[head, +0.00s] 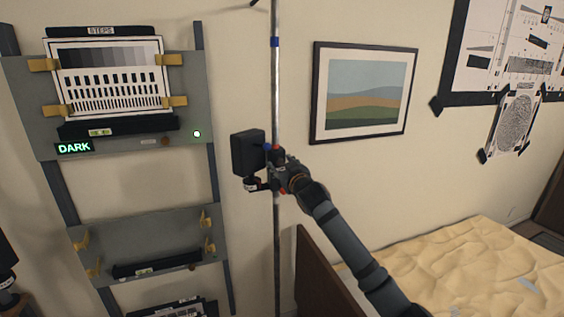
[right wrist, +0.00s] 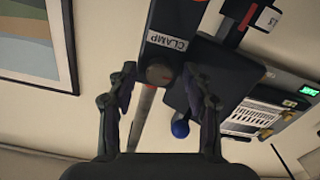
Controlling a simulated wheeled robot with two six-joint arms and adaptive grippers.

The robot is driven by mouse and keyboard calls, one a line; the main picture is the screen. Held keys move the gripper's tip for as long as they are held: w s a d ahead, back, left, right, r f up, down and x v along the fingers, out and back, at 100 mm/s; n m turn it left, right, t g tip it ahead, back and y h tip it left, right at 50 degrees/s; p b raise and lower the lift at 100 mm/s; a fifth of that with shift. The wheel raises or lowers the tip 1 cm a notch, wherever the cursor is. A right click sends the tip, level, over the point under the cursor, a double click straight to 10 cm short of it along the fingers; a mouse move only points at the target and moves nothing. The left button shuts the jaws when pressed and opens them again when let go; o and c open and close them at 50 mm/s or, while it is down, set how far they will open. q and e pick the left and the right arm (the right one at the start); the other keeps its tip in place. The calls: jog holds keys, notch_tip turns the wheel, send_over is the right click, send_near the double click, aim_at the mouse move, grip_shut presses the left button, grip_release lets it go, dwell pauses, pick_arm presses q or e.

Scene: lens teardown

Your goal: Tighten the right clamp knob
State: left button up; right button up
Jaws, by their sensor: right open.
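The clamp (right wrist: 167,40) is a dark block with a white CLAMP label, on the upright pole (head: 276,90). Its round brownish knob (right wrist: 158,74) faces the right wrist camera. My right gripper (head: 279,170) is at the pole, beside the black box. In the right wrist view its open fingers (right wrist: 159,85) stand either side of the knob, with gaps showing; I cannot tell how deep they reach. In the head view the gripper largely hides the knob.
A black box (head: 247,152) is mounted at the pole, with a blue knob (right wrist: 180,128) near it. A rack with a test chart (head: 110,53) and a DARK display (head: 75,148) stands left. A framed picture (head: 363,92) hangs right, above a bed (head: 470,265).

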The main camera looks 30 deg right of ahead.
jog(key=shift+c, duration=0.4)
grip_shut()
jog(key=m+b, duration=0.3)
jog(key=m, duration=0.1)
jog(key=shift+f, duration=0.2)
jog(key=m+b, duration=0.4)
jog(key=shift+m, duration=0.3)
jog(key=m+b, duration=0.5)
jog(key=shift+r+m+b, duration=0.1)
jog(key=shift+m+b, duration=1.8)
jog(key=shift+m, duration=0.3)
